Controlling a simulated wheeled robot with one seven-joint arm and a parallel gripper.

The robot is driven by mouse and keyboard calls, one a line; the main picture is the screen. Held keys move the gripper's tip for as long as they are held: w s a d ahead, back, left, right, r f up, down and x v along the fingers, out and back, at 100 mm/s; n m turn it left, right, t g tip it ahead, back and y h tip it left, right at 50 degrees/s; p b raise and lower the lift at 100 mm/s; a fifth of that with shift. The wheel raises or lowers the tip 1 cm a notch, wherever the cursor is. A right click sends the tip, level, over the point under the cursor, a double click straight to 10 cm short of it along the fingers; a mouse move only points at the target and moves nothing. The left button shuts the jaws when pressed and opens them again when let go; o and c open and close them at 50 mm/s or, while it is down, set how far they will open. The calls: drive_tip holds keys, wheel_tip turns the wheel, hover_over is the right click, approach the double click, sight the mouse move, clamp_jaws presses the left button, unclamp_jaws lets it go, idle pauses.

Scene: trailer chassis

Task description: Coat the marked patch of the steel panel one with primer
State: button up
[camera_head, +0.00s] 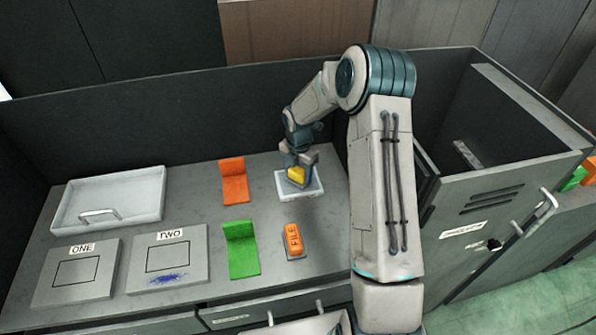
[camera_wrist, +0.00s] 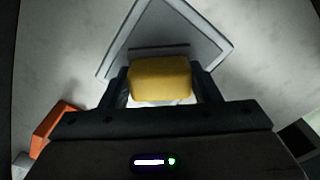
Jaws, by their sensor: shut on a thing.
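Steel panel one (camera_head: 76,272) lies flat at the left front of the bench, labelled ONE, with a black square outline marking its patch (camera_head: 77,271); the patch looks bare grey. My gripper (camera_head: 297,172) is at the white tray (camera_head: 285,191) on the right of the bench, well away from the panel. It is shut on a yellow block (camera_head: 297,175), which also shows between the fingers in the wrist view (camera_wrist: 160,80). The block is over or in the tray; I cannot tell whether it touches the tray bottom. The tray's rim also shows in the wrist view (camera_wrist: 222,28).
Panel TWO (camera_head: 168,258) has a blue smear below its outline. An orange bent piece (camera_head: 233,182), a green bent piece (camera_head: 241,250) and an orange FILE block (camera_head: 293,240) lie near the tray.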

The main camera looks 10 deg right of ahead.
sight(299, 170)
drive_tip(key=shift+r+p, duration=2.4)
drive_tip(key=shift+r, duration=1.1)
